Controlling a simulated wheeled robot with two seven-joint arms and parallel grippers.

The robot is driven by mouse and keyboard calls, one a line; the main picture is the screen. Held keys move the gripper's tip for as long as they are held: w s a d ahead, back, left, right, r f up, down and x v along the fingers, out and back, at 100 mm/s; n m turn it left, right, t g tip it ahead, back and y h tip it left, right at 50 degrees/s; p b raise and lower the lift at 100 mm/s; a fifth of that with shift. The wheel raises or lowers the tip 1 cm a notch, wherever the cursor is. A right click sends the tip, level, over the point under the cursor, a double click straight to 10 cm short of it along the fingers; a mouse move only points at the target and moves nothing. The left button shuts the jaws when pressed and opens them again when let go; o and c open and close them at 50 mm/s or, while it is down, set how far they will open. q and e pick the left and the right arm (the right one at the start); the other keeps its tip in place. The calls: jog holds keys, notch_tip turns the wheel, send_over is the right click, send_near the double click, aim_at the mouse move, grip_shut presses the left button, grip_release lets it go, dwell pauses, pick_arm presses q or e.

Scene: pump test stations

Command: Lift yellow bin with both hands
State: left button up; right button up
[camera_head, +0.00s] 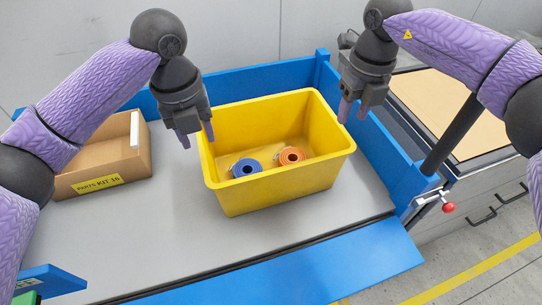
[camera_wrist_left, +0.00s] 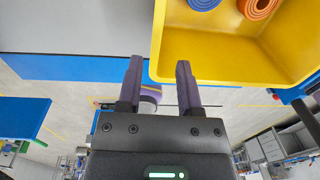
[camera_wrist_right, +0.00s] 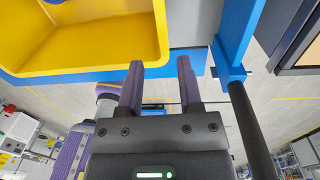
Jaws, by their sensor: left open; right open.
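The yellow bin (camera_head: 275,193) sits upright on the grey table surface, with a blue ring-shaped part (camera_head: 246,168) and an orange ring-shaped part (camera_head: 291,156) inside. My left gripper (camera_head: 196,139) is open and empty at the bin's left side, near its rim. My right gripper (camera_head: 352,108) is open and empty at the bin's right side, near the far right rim. The bin also shows in the left wrist view (camera_wrist_left: 225,55), right of the fingers, and in the right wrist view (camera_wrist_right: 100,50), left of the fingers. Contact with the rim cannot be told.
A cardboard box (camera_head: 108,162) labelled Parts Kit 16 stands left of the bin. Blue side walls (camera_head: 395,165) edge the table at the back and right. A red knob (camera_head: 448,207) sticks out at the right. Grey table in front of the bin is clear.

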aim_at(210, 168)
pick_arm(q)
jog(key=f, duration=0.9)
jog(key=shift+w+d+f, duration=0.1)
jog(key=shift+d+f, duration=0.15)
jog(key=shift+f, duration=0.1)
pick_arm(e)
jog(key=f, duration=0.9)
jog(key=shift+a+f, duration=0.25)
jog(key=shift+f, duration=0.1)
pick_arm(q)
grip_shut()
pick_arm(e)
grip_shut()
